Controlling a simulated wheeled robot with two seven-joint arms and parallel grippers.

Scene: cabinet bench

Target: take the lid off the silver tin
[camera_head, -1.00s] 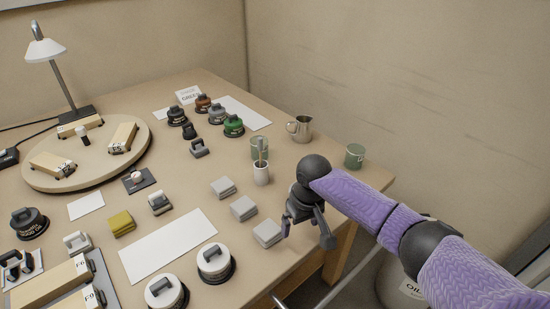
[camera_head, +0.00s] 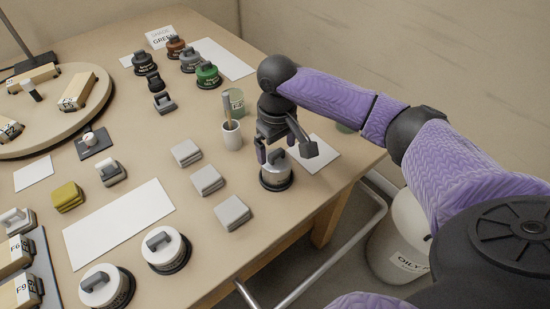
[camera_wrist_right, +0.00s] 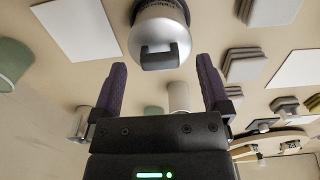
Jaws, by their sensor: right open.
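The silver tin (camera_head: 276,184) stands upright near the table's right edge, its silver lid on top. The lid carries a dark bar handle (camera_head: 277,157). In the right wrist view the tin's lid (camera_wrist_right: 150,36) and its handle (camera_wrist_right: 160,57) show at the top middle, ahead of my fingertips. My right gripper (camera_head: 286,150) hangs just above the lid, pointing down. In the right wrist view the gripper (camera_wrist_right: 161,72) is open, with nothing between its fingers. The handle lies in line with the gap. My left gripper is not in view.
A white cup (camera_head: 231,136) with a stick stands left of the tin. Grey blocks (camera_head: 207,180) lie left of it, and a white sheet (camera_head: 318,152) to its right. White lidded tins (camera_head: 166,252) stand nearer the front. A turntable (camera_head: 50,125) is at far left.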

